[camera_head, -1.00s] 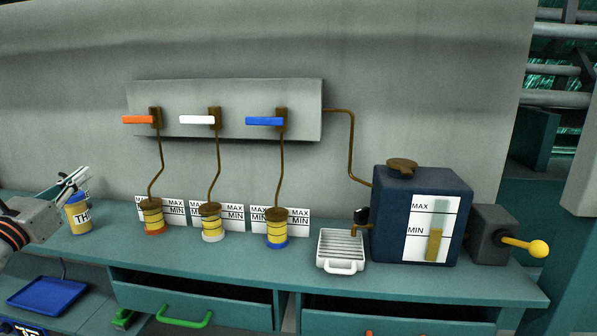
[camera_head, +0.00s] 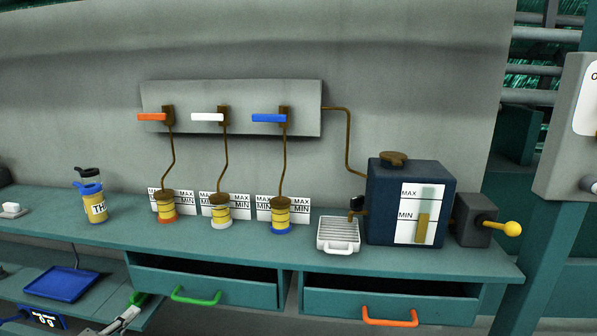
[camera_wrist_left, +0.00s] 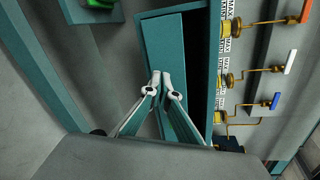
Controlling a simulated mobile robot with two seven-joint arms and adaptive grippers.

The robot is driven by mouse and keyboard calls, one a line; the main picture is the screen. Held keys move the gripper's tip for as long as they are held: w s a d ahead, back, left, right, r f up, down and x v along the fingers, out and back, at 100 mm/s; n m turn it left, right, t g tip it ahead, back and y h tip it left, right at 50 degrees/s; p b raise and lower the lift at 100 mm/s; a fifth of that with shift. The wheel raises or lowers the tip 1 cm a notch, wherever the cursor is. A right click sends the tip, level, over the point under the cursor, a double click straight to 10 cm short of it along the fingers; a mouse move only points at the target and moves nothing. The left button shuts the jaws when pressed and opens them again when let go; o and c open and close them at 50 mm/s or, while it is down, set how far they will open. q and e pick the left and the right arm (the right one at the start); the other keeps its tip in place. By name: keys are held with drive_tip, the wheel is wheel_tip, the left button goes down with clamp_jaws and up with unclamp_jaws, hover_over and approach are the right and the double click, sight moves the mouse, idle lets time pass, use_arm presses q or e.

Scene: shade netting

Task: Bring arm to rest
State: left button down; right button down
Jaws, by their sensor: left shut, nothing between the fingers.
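My left gripper (camera_head: 124,318) shows at the lower left of the head view, partly cut off by the bottom edge, in front of the bench and below its top. In the left wrist view its two white-tipped fingers (camera_wrist_left: 161,82) meet at the tips, with nothing between them. My right gripper is in neither current view. The yellow bottle with a blue collar and dark cap (camera_head: 92,200) stands upright on the bench top, apart from my gripper.
The teal bench (camera_head: 60,222) has two partly open drawers, with green (camera_head: 196,298) and orange (camera_head: 390,318) handles. Several valves and capped yellow jars (camera_head: 220,212) line the wall. A dark blue tank (camera_head: 380,210) and white drip tray (camera_head: 338,234) stand right. A blue tray (camera_head: 62,283) lies below.

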use_arm(q)
drive_tip(key=s+d+f+n+g+h+p, duration=0.1)
drive_tip(key=s+d+f+n+g, duration=0.4)
drive_tip(key=s+d+f+n, duration=1.3)
drive_tip(key=s+d+f, duration=0.3)
drive_tip(key=s+d, duration=0.3)
drive_tip(key=s, duration=0.1)
drive_tip(key=shift+f+n+h, duration=0.3)
drive_tip(key=shift+f+h, duration=0.1)
